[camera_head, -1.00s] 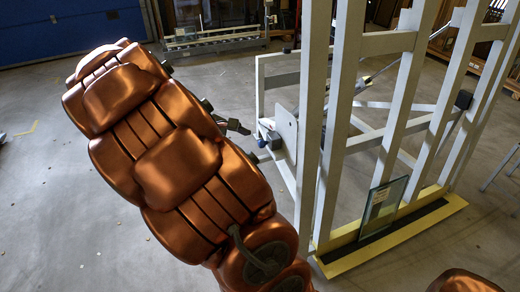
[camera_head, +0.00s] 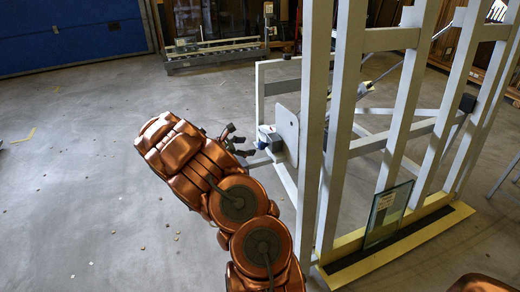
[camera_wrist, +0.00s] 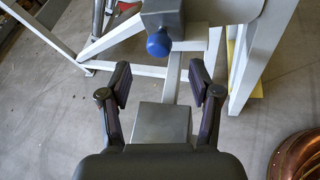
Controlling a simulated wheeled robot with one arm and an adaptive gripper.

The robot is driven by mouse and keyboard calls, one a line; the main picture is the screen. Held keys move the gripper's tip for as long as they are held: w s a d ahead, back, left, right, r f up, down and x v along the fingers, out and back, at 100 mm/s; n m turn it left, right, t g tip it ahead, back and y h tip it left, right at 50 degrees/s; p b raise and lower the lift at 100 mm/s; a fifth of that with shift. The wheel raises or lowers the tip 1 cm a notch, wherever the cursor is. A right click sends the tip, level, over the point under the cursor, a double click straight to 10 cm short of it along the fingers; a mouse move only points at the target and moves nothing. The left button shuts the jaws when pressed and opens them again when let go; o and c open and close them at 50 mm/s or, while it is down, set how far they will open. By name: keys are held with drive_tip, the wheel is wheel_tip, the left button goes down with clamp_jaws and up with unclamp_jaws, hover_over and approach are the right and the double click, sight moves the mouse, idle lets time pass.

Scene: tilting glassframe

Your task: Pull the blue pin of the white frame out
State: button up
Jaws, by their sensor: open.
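The white frame (camera_head: 343,130) stands upright at the centre right in the head view, and its bars also show in the wrist view (camera_wrist: 257,55). The blue pin (camera_wrist: 159,44) is a round blue knob on the underside or near face of a grey block (camera_wrist: 163,17) on the frame. The pin also shows small in the head view (camera_head: 261,145). My gripper (camera_wrist: 159,84) is open and empty, its two dark fingers spread apart. The knob lies ahead of the fingers, roughly centred between them in the picture and apart from them. In the head view, my gripper (camera_head: 240,146) is just left of the pin.
A glass pane (camera_head: 388,214) leans on the frame's yellow-edged base (camera_head: 405,242) at the right. A white plate (camera_head: 286,133) stands beside the pin. A low rack (camera_head: 215,52) is at the back.

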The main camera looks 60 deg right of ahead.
sight(259, 146)
drive_tip(key=shift+x, duration=3.95)
drive_tip(key=shift+w+f, duration=0.1)
drive_tip(key=shift+f, duration=0.05)
clamp_jaws()
